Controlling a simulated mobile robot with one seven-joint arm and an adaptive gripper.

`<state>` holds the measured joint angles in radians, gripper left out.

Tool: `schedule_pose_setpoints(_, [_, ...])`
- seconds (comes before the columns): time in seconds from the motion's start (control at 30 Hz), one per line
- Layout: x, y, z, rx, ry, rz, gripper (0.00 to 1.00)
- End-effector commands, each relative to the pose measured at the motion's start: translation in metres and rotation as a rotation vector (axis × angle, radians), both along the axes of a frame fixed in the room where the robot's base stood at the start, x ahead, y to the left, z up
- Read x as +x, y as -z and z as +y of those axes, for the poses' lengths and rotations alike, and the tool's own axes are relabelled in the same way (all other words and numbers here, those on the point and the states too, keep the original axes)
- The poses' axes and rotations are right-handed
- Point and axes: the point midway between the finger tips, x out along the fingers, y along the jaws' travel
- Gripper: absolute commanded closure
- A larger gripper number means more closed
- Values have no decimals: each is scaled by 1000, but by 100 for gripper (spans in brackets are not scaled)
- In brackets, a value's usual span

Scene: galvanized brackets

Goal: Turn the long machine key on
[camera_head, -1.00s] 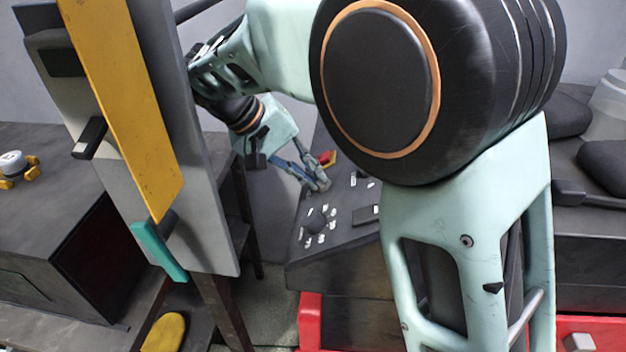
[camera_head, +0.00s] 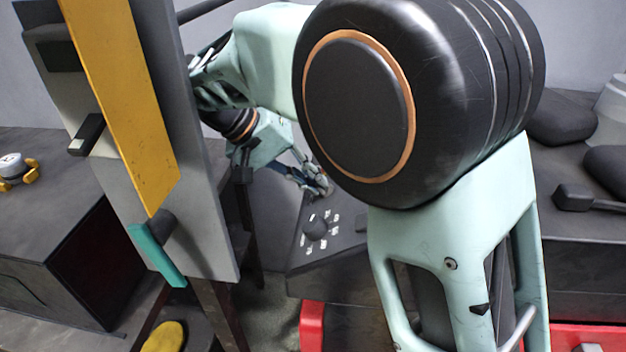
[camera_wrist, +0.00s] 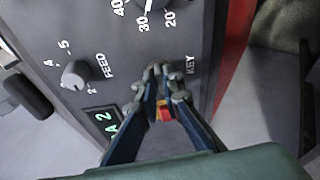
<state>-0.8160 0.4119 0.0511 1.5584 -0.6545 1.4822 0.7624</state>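The machine key shows in the wrist view as a small red and yellow piece (camera_wrist: 165,112) between the fingers of my gripper (camera_wrist: 163,78). It sits beside the KEY label on the dark control panel (camera_wrist: 205,25). The fingers converge on both sides of the key, with their tips close together near the panel face. Whether they press on the key cannot be told. The key's root and slot are hidden by the fingers. In the head view my gripper (camera_head: 320,188) is over the panel's far part, and the key is hidden there.
A FEED knob (camera_wrist: 76,74) and a larger numbered dial (camera_wrist: 153,8) are near the fingers, with a green-lit display (camera_wrist: 104,122) beside them. In the head view, a grey upright board with a yellow strip (camera_head: 125,110) and teal handle (camera_head: 158,256) stands left of my arm.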

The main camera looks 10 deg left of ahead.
Motion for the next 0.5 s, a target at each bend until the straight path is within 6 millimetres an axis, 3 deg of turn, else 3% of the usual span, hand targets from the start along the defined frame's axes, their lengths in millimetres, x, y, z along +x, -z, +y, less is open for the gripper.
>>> schedule_pose_setpoints(0.17, [1,-1,0,1,-1,-1,75])
schedule_pose_setpoints(0.5, [0,-5,0,2,-1,-2,75])
